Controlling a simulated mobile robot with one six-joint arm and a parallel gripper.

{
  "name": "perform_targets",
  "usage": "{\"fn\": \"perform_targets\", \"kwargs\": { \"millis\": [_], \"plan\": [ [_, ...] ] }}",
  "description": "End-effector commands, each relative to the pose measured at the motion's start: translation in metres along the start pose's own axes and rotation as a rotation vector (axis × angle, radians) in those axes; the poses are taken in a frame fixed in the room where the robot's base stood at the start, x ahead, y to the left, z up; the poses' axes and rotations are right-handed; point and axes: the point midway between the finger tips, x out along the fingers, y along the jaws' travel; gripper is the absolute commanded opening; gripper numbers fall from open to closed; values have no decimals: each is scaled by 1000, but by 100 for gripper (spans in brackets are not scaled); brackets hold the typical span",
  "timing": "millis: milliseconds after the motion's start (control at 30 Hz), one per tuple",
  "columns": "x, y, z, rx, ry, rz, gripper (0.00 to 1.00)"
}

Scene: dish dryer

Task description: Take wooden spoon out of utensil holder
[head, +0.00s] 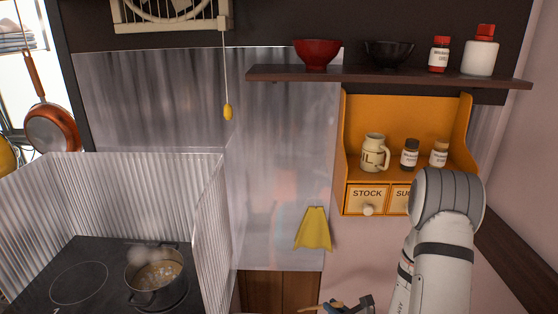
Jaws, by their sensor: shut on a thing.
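My gripper (352,305) shows only in part at the bottom edge of the head view, below the yellow cloth. It is shut on the wooden spoon (309,309), of which only a small tan piece shows at the bottom edge, left of the dark gripper parts. The rest of the spoon is out of the picture. The utensil holder cannot be made out, so I cannot tell whether the spoon is still in it.
A pot (156,281) with bubbling contents stands on the dark stove (75,285) behind corrugated metal screens (120,180). A yellow cloth (313,230) hangs on the wall. An orange spice rack (400,108) and a dark shelf (390,76) with bowls and bottles are above my arm.

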Motion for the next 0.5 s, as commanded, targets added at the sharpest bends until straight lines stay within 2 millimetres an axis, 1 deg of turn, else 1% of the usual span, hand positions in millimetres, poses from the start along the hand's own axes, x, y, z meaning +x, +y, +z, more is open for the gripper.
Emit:
{"fn": "perform_targets", "kwargs": {
  "millis": [33,67,367,500],
  "plan": [
    [-5,2,4,5,4,1,0],
    [-6,2,3,4,4,1,0],
    [-20,10,-2,4,3,1,0],
    [-30,16,-7,7,4,0,0]
  ]
}}
